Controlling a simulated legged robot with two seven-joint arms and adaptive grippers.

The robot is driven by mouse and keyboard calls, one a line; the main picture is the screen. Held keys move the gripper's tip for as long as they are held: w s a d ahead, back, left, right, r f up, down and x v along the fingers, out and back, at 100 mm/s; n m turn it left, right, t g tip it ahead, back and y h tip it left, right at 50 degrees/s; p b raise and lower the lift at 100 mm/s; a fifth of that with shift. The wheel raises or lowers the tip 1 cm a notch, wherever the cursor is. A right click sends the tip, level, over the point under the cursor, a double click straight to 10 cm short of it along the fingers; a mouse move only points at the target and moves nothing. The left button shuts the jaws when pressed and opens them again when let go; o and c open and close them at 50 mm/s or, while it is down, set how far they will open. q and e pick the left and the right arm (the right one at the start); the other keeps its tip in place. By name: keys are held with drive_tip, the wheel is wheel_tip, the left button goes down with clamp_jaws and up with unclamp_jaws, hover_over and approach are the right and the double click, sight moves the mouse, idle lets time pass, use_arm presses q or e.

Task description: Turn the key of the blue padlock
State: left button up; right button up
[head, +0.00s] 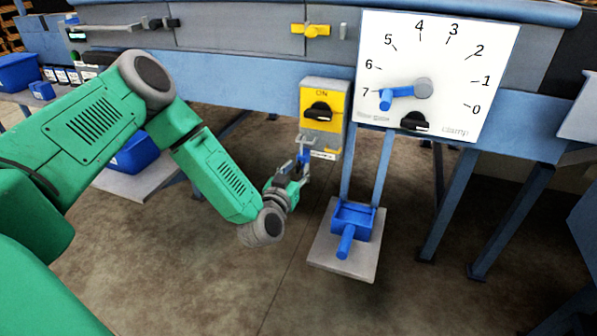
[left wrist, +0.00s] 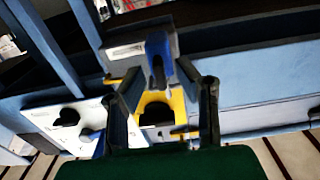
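The blue padlock (head: 303,158) hangs at the lower edge of the yellow switch box (head: 321,105) marked ON. In the left wrist view the padlock (left wrist: 157,52) shows between my two fingertips. My left gripper (head: 302,168) is at the padlock, coming from below left. In the left wrist view its fingers (left wrist: 161,72) stand apart on either side of the padlock, with a gap visible on each side. The fingers partly hide the padlock in the head view. I cannot make out the key. My right gripper is not in view.
A white dial board (head: 438,70) with a blue pointer and black knob is right of the switch box. A blue pedal (head: 346,240) stands on a grey floor plate below. A yellow handle (head: 311,30) is above. Blue frame legs stand at right.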

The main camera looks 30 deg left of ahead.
use_arm(q)
drive_tip(key=shift+w+a, duration=0.2)
drive_tip(key=shift+w, duration=0.1)
drive_tip(key=shift+d+r, duration=0.1)
drive_tip(key=shift+d, duration=0.3)
clamp_jaws()
drive_tip(key=shift+a+n, duration=0.3)
drive_tip(key=shift+a, duration=0.15)
drive_tip(key=n, duration=0.2)
drive_tip(key=shift+d+n, duration=0.15)
drive_tip(key=shift+n, duration=0.15)
drive_tip(key=n, duration=0.4)
drive_tip(key=shift+s+f, duration=0.1)
drive_tip(key=shift+f, duration=0.15)
drive_tip(key=n, duration=0.5)
drive_tip(key=shift+f+b, duration=0.15)
drive_tip(key=shift+b, duration=0.15)
drive_tip(key=n+b, duration=0.1)
drive_tip(key=n, duration=0.4)
drive_tip(key=shift+s+f+n+b, duration=0.1)
drive_tip(key=shift+n+b, duration=0.2)
drive_tip(key=shift+b, duration=0.1)
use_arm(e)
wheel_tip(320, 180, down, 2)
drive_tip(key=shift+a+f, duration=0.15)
